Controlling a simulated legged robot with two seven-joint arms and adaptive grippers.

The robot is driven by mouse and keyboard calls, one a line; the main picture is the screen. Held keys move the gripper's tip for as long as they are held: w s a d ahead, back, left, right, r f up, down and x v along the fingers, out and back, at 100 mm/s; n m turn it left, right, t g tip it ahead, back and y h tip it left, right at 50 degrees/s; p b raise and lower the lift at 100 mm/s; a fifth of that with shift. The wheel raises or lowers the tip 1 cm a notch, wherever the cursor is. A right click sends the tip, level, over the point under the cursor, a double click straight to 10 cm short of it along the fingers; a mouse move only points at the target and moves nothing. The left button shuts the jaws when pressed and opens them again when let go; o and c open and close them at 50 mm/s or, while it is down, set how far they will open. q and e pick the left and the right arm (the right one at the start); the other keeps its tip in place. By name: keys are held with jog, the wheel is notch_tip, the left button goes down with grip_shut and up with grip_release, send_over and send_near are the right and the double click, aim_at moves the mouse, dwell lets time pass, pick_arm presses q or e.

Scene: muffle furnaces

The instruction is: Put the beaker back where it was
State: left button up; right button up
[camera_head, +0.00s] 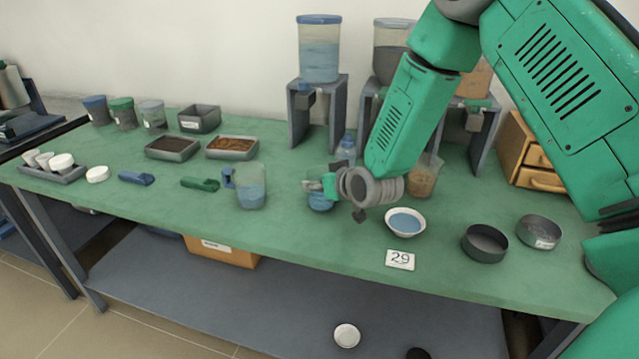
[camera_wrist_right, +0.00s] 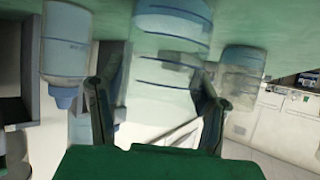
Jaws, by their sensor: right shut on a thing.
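A clear beaker with blue contents (camera_head: 320,202) is in the middle of the green table, partly hidden by my right gripper (camera_head: 322,186). The gripper reaches it from the right and is shut on it. In the right wrist view the beaker (camera_wrist_right: 165,75) sits between the two fingers of my right gripper (camera_wrist_right: 155,108). The beaker looks upright in the head view. I cannot tell whether its base touches the table. My left gripper is not in view.
A handled jug with blue contents (camera_head: 250,188) stands left of the beaker. A small bottle (camera_head: 346,150) is behind it. Dispensers on stands (camera_head: 319,60) are at the back.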

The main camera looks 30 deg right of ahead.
jog(key=shift+d, duration=0.25)
jog(key=o, duration=1.7)
jog(key=shift+s+d, duration=0.1)
jog(key=shift+d, duration=0.1)
jog(key=shift+a+r, duration=0.15)
jog(key=shift+a, duration=0.35)
jog(key=shift+s+a+r, duration=0.1)
jog(key=shift+s+r, duration=0.05)
jog(key=shift+s, duration=0.05)
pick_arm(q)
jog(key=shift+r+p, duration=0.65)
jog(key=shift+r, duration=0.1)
pick_arm(e)
jog(key=v, duration=1.1)
jog(key=shift+s, duration=0.2)
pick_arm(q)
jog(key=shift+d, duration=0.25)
pick_arm(e)
jog(key=shift+d, duration=0.35)
